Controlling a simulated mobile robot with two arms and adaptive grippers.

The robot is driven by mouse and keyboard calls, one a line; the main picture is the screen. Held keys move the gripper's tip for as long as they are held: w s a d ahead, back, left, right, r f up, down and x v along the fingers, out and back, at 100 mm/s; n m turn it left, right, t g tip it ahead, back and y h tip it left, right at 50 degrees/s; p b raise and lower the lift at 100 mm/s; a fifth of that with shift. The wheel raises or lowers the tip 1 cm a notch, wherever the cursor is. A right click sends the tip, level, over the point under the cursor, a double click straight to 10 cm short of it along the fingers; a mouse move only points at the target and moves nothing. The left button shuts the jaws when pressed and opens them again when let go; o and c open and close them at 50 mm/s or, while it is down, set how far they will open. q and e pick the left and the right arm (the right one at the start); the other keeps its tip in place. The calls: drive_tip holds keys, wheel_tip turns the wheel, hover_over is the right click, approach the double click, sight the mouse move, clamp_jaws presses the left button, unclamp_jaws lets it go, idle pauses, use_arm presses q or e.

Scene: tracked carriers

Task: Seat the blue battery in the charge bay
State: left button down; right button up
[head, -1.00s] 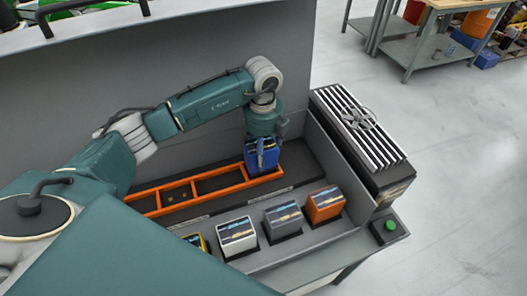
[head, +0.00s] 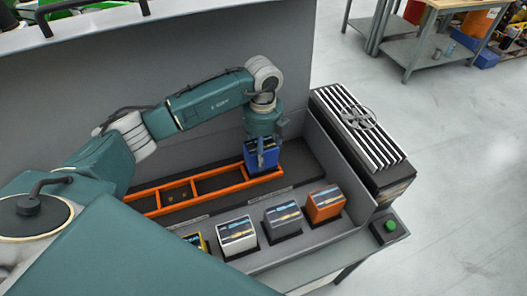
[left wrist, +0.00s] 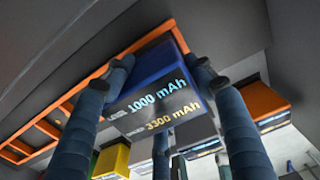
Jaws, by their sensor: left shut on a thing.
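The blue battery (head: 261,157) is at the right end of the orange carrier frame (head: 193,188), which lies along the dark strip in the grey bench. My left gripper (head: 262,143) points down and is shut on it.
A row of white (head: 236,236), grey (head: 283,220), orange (head: 325,203) and partly hidden yellow (head: 197,242) batteries stands along the front. A tall finned unit (head: 357,125) stands beyond the right wall. A green button (head: 390,225) is at the right front corner.

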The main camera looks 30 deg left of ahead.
use_arm(q)
drive_tip(key=shift+f+b, duration=1.2)
drive_tip(key=shift+f, duration=0.4)
drive_tip(key=c, duration=0.7)
unclamp_jaws()
drive_tip(key=shift+r, duration=0.1)
drive_tip(key=shift+c, duration=0.2)
drive_tip(key=shift+o, duration=0.8)
drive_tip(key=shift+s, duration=0.1)
wheel_tip(320, 180, up, 12)
drive_tip(key=shift+a, duration=0.1)
